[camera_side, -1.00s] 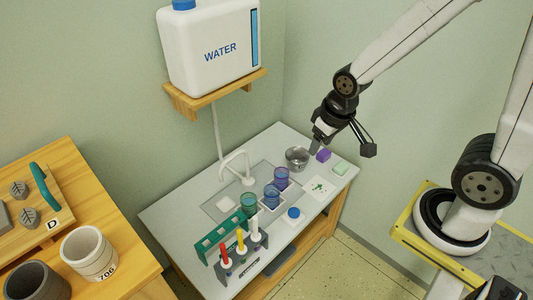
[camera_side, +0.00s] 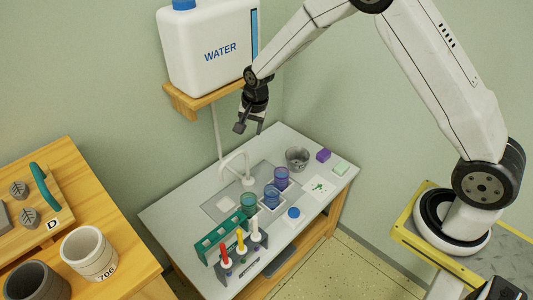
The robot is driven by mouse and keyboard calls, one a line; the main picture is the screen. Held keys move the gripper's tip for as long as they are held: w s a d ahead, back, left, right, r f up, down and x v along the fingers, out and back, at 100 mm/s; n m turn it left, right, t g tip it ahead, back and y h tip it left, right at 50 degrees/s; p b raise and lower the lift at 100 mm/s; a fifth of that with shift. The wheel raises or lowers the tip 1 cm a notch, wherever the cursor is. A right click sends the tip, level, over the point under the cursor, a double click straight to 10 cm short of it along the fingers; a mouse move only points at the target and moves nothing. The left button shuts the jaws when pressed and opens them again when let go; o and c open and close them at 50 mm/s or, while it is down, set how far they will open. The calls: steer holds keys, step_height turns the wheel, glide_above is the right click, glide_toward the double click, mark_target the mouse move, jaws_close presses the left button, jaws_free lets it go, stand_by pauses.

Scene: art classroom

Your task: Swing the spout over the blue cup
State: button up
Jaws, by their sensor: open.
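The white spout (camera_side: 236,158) rises from the back of the grey-white table and bends over, its outlet end pointing down just behind the teal cup in the picture. The blue cup (camera_side: 272,197) stands in the middle of a row of cups, right of the outlet. The teal cup (camera_side: 249,202) is on its left and a purple-blue cup (camera_side: 281,179) behind it on the right. I cannot tell whether the outlet lies over any cup. My gripper (camera_side: 250,129) is open and empty, pointing down above and behind the spout, apart from it.
A water tank (camera_side: 211,50) sits on a wooden wall shelf (camera_side: 192,104) close to my wrist. A grey metal pot (camera_side: 297,158), purple block (camera_side: 323,155) and green block (camera_side: 341,168) stand at the right. A marker rack (camera_side: 240,262) is at the front.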

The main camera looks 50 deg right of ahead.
mark_target(233, 155)
steer(key=w+f+m, duration=0.5)
steer(key=w+f, duration=0.2)
steer(key=f, duration=0.1)
steer(key=shift+a+f+m, duration=0.2)
steer(key=shift+f+m, duration=0.05)
steer(key=shift+m, duration=0.05)
steer(key=shift+w, duration=0.15)
steer(key=shift+x, duration=3.85)
steer(key=shift+f, duration=0.1)
jaws_close()
